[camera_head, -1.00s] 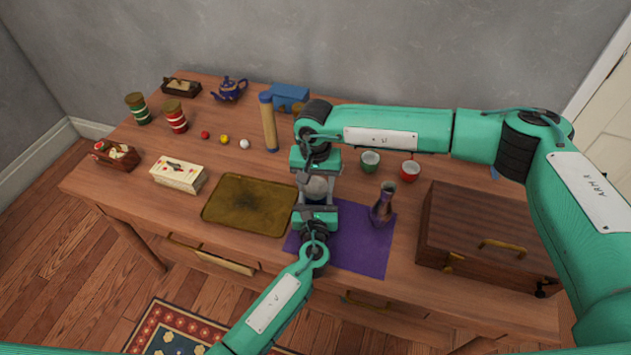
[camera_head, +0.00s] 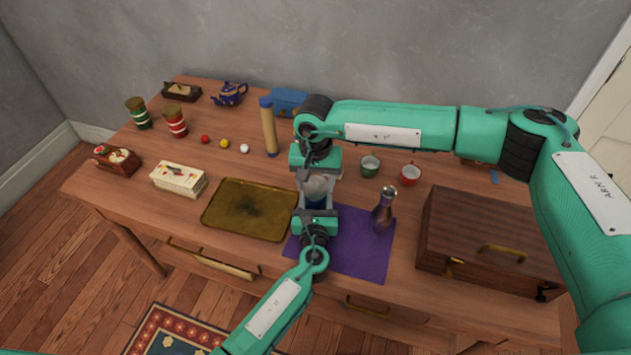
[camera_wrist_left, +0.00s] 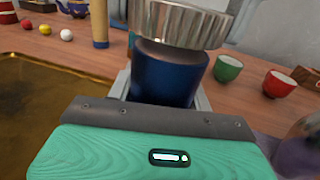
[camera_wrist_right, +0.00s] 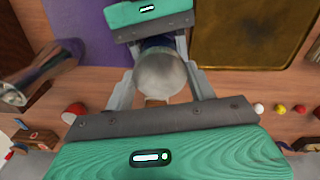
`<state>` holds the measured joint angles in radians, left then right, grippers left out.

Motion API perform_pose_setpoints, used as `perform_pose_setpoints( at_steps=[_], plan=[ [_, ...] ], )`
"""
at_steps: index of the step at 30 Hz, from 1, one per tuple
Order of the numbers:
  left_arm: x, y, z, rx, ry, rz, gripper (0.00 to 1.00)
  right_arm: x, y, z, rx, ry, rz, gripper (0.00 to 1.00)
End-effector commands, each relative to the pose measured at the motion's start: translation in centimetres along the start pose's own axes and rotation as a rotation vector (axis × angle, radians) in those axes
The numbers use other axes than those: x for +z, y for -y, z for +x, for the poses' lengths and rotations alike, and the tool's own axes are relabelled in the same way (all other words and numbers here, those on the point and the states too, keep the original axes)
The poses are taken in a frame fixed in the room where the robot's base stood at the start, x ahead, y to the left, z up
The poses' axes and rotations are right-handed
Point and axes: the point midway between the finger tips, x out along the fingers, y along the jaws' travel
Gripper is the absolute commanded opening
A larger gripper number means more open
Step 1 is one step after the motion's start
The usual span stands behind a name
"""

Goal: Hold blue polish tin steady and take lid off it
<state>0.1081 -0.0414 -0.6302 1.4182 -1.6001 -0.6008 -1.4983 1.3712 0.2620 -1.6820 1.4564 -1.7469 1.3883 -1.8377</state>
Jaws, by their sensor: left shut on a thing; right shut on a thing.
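The blue polish tin (camera_head: 317,200) is upright between my two grippers above the purple mat (camera_head: 362,250). In the left wrist view its dark blue body (camera_wrist_left: 165,75) sits between the fingers of my left gripper (camera_head: 317,207), which is shut on it from the front. The silver, ridged lid (camera_wrist_left: 180,20) is over the tin's top, slightly tilted in that view.
A brass-coloured tray (camera_head: 248,209) lies left of the grippers. A wooden case (camera_head: 490,240) fills the right side. A tan cylinder (camera_head: 269,128) stands behind left.

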Motion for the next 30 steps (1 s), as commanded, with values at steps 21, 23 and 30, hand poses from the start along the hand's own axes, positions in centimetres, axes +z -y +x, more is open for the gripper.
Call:
perform_pose_setpoints(
  at_steps=[21, 23, 30],
  plan=[
    [0.0, 0.0, 0.0, 0.0, 0.001, 0.0, 0.0, 0.0, 0.0, -4.0, 0.0, -0.001, 0.0, 0.29],
    [0.0, 0.0, 0.0, 0.0, 0.001, 0.0, 0.54, 0.0, 0.0, -4.0, 0.0, -0.001, 0.0, 0.29],
    [0.0, 0.0, 0.0, 0.0, 0.0, 0.0, 0.76, 0.0, 0.0, -4.0, 0.0, -0.001, 0.0, 0.29]
  ],
)
